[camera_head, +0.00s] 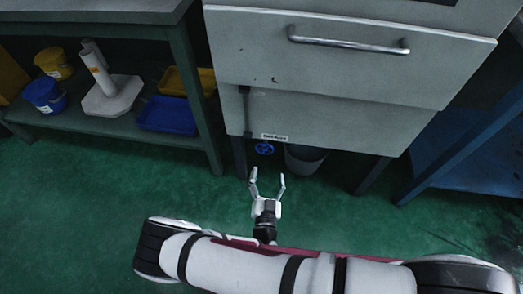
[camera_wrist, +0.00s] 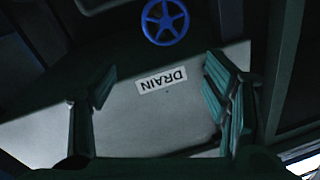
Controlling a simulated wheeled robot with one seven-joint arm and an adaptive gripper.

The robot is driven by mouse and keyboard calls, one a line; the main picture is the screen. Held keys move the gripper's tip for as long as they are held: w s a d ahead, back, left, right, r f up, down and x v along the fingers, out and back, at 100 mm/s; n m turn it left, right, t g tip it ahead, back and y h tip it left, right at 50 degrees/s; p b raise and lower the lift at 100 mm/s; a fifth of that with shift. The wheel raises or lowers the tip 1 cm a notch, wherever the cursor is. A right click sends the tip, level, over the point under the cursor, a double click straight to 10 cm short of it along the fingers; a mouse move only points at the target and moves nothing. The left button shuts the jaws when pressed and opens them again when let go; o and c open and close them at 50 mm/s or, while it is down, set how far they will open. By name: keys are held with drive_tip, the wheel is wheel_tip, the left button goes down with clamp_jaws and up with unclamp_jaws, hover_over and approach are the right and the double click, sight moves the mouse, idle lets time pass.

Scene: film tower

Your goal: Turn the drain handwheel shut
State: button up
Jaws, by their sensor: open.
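The blue drain handwheel (camera_head: 264,148) is small and sits low under the grey cabinet, just below a white label (camera_head: 274,137). In the wrist view the handwheel (camera_wrist: 165,21) shows as a spoked blue ring at the top, and the label (camera_wrist: 162,80) reads DRAIN upside down. My gripper (camera_head: 267,180) is open and empty, in front of the handwheel and apart from it. In the wrist view the two fingers of my gripper (camera_wrist: 157,85) stand wide apart, with the label between them and the wheel beyond. Nothing hides the wheel's rim.
A grey bucket (camera_head: 305,158) stands right of the handwheel under the cabinet (camera_head: 350,75). A cabinet leg (camera_head: 372,175) is farther right. A green bench (camera_head: 100,125) at left holds tubs and trays. A blue table (camera_head: 475,150) is at right. Green floor in front is clear.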

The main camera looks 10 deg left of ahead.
sight(265, 149)
drive_tip(key=w+a+f+b, duration=0.1)
drive_tip(key=w, duration=0.3)
drive_tip(key=w+f+n+y+b, duration=0.1)
drive_tip(key=w+b, duration=0.1)
drive_tip(key=w, duration=0.2)
drive_tip(key=w+a+f+n+b, duration=0.1)
drive_tip(key=w+b, duration=0.1)
drive_tip(key=w, duration=0.3)
drive_tip(key=shift+a+y, duration=0.3)
drive_tip(key=shift+a, duration=0.05)
drive_tip(key=shift+d, duration=0.1)
drive_tip(key=c, duration=0.9)
